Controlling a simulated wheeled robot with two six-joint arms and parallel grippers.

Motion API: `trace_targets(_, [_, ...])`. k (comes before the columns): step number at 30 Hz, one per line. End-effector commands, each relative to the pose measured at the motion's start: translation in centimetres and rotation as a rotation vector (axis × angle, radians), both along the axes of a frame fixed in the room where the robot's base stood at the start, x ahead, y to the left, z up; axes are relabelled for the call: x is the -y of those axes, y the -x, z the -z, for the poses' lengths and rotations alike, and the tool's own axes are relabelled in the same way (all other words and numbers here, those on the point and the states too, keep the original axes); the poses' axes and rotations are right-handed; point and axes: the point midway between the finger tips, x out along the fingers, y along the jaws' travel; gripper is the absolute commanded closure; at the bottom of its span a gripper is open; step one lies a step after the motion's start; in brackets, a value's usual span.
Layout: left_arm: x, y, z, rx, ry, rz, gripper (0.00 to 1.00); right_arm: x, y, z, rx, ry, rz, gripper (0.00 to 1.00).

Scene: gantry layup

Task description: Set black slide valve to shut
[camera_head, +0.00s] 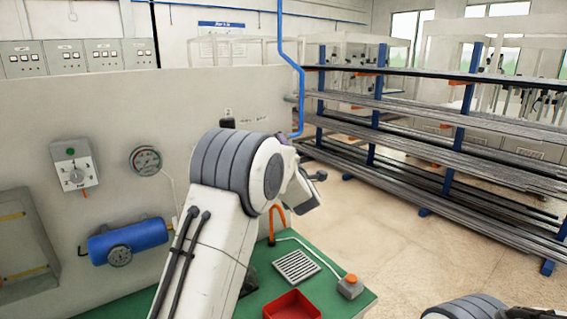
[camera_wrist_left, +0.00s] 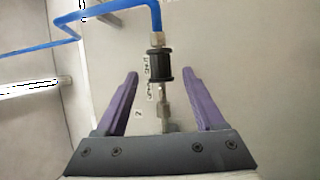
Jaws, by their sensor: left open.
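The black slide valve (camera_wrist_left: 158,67) shows in the left wrist view as a black sleeve on a metal line at the end of a blue pipe (camera_wrist_left: 156,18). Two small vertical words are on the wall left of it, too blurred to read surely; the sleeve is beside the upper one. My left gripper (camera_wrist_left: 160,76) is open, its purple fingertips on either side of the sleeve with gaps on both sides. I cannot tell how far the fingers are from the wall. My right gripper is out of view.
The wall panel also bears a dial switch box (camera_head: 74,168), a gauge (camera_head: 146,160) and a blue cylinder (camera_head: 128,240). Below are a green bench (camera_head: 345,301), red tray (camera_head: 292,306), grille (camera_head: 297,266) and push button (camera_head: 350,287). Racks (camera_head: 370,145) stand right, with open floor before them.

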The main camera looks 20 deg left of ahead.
Motion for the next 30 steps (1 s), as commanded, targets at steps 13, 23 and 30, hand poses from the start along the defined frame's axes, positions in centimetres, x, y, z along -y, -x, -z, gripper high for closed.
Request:
trace_targets(13, [2.0,2.8,0.5,-0.001,-0.001,0.002,0.30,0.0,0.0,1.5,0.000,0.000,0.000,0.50])
trace_targets(23, [2.0,2.8,0.5,-0.003,-0.001,0.004,0.30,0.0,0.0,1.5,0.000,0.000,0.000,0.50])
trace_targets(30, [10.4,3.3,2.3,-0.236,-0.087,0.256,0.30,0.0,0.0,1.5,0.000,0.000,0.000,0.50])
